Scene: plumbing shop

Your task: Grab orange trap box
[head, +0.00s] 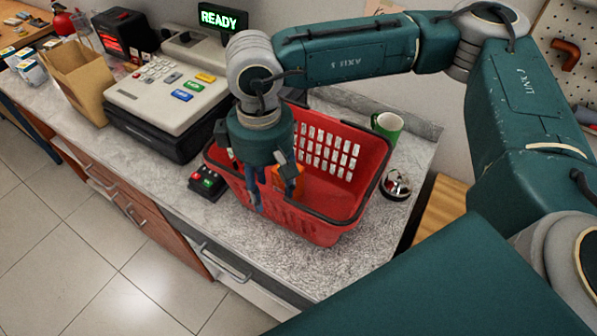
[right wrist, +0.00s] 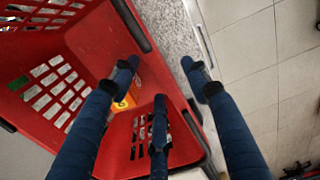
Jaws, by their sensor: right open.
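The orange trap box (head: 285,180) is inside the red shopping basket (head: 338,196) on the counter, partly hidden behind my right gripper. In the right wrist view only a small orange-yellow part of the box (right wrist: 123,103) shows, beside a finger. My right gripper (head: 272,188) is open and empty, pointing down at the basket's front left part. In the right wrist view its three fingers (right wrist: 160,76) are spread; two show against the basket and one against the counter edge and floor. I cannot tell whether any finger touches the box. My left gripper is not in view.
The basket's dark handle (head: 318,211) lies along its rim. A small button box (head: 207,182) stands left of the basket, beyond it a cash register (head: 166,97) and a paper bag (head: 78,80). A green mug (head: 387,126) and a round metal dish (head: 397,184) stand at the right.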

